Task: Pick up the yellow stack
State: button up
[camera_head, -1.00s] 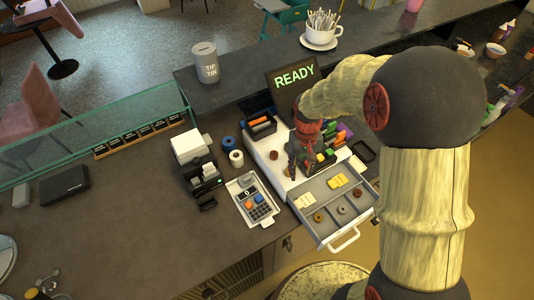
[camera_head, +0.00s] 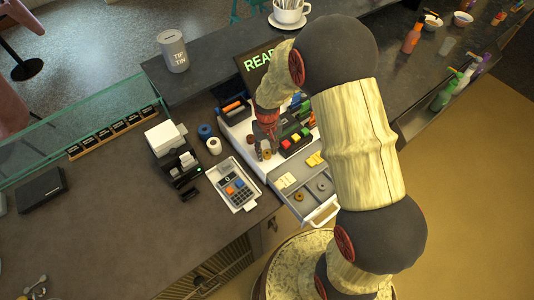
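The yellow stack (camera_head: 315,158) lies in the back right part of an open grey drawer (camera_head: 322,202). It looks like small flat yellow pieces and is partly hidden by my arm. A paler cream stack (camera_head: 285,180) lies in the left part of the same drawer. My gripper (camera_head: 267,150) points down over the white cabinet top behind the drawer, to the left of the yellow stack and apart from it. Its dark fingers are small and I cannot tell whether they are open or shut.
Colourful blocks (camera_head: 296,140) stand on the cabinet top right of my gripper. Ring-shaped pieces (camera_head: 298,196) lie in the front of the drawer. A keypad terminal (camera_head: 232,186) and a printer (camera_head: 167,140) stand at left. A READY screen (camera_head: 258,62) stands behind.

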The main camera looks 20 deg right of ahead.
jog(key=c, duration=0.3)
grip_shut()
jog(key=shift+r, duration=0.15)
dwell(0.3)
